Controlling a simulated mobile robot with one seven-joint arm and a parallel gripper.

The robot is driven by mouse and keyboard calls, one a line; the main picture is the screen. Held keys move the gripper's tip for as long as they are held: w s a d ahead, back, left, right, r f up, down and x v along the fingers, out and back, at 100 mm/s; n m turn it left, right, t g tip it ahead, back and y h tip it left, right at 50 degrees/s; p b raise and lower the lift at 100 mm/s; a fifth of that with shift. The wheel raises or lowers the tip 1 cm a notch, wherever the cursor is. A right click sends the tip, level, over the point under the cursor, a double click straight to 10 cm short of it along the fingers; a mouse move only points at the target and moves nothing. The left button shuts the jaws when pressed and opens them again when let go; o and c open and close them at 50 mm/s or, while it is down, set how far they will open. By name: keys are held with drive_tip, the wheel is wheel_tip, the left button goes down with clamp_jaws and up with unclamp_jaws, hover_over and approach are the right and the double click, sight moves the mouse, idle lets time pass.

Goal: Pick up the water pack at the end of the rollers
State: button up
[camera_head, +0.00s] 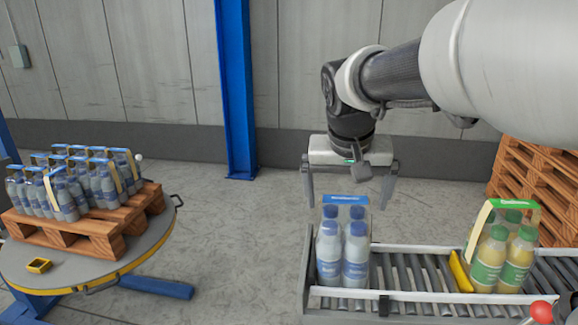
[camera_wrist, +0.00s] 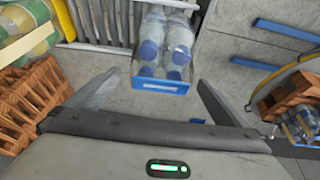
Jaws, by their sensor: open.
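The water pack (camera_head: 342,252) stands upright at the left end of the rollers (camera_head: 408,275). It holds several clear bottles with blue labels and caps and has a blue strip on top. My gripper (camera_head: 348,200) is open and empty above the pack, with its fingers pointing down on either side of the pack's top, apart from it. In the wrist view the water pack (camera_wrist: 163,50) shows beyond and between the open fingertips of my gripper (camera_wrist: 155,88). Its lower part is partly hidden by its own bottles and wrap.
A pack of green-labelled bottles (camera_head: 500,255) stands farther right on the rollers, with a yellow divider (camera_head: 460,272) beside it. At left, a round table (camera_head: 150,240) bears a wooden pallet (camera_head: 95,232) with several water packs. Stacked pallets (camera_head: 530,185) stand at right.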

sight(344, 211)
drive_tip(key=shift+w+x, duration=0.15)
drive_tip(key=shift+x, duration=1.55)
drive_tip(key=shift+w+x, duration=0.1)
drive_tip(key=shift+x, duration=1.65)
drive_tip(key=shift+r, duration=0.1)
drive_tip(key=c, duration=1.2)
drive_tip(key=shift+w+r, duration=0.1)
drive_tip(key=shift+r, duration=0.1)
